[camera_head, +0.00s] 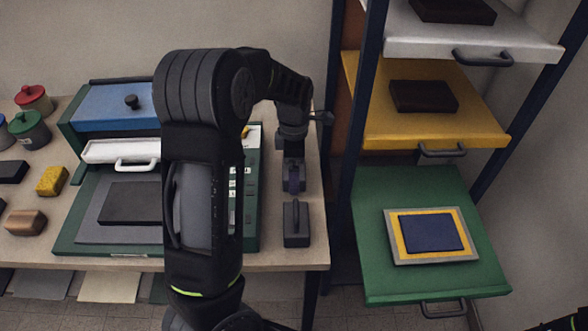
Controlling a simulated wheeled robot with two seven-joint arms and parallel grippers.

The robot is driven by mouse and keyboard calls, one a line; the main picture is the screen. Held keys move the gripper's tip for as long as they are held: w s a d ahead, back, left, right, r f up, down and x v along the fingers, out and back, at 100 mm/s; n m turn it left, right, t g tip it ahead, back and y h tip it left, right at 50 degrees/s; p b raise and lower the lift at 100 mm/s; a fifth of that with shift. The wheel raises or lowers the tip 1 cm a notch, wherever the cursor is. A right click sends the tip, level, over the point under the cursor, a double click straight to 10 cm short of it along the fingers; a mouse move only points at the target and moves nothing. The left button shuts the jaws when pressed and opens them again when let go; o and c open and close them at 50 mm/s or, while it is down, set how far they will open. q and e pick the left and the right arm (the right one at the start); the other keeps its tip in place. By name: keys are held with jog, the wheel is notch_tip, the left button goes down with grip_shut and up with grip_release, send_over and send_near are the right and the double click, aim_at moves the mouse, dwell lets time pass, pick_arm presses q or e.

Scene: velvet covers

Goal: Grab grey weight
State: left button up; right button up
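The grey weight (297,228), a dark grey block with a raised handle on top, stands upright near the front right corner of the wooden table. My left arm comes up through the middle of the view and bends over to the right. My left gripper (293,178) points down just behind the weight, seemingly apart from it. Its fingers are dark and small, so I cannot tell whether they are open or shut. My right gripper is out of view; only a dark sliver, perhaps of my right arm, shows in the bottom right corner.
A green-framed press (72,228) with a blue lid (105,108) lies left of the weight, partly behind my arm. Jars, a yellow sponge (52,181) and blocks stand further left. A rack with a green shelf (375,220), a yellow shelf (375,125) and a white shelf rises at right.

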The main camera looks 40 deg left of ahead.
pick_arm(q)
jog(key=shift+c, duration=0.2)
dwell(0.3)
jog(key=c, duration=1.7)
jog(key=shift+w+r, duration=0.1)
jog(key=shift+c, duration=0.3)
notch_tip(320, 180, up, 10)
jog(key=shift+r+b, duration=0.1)
jog(key=shift+b, duration=0.45)
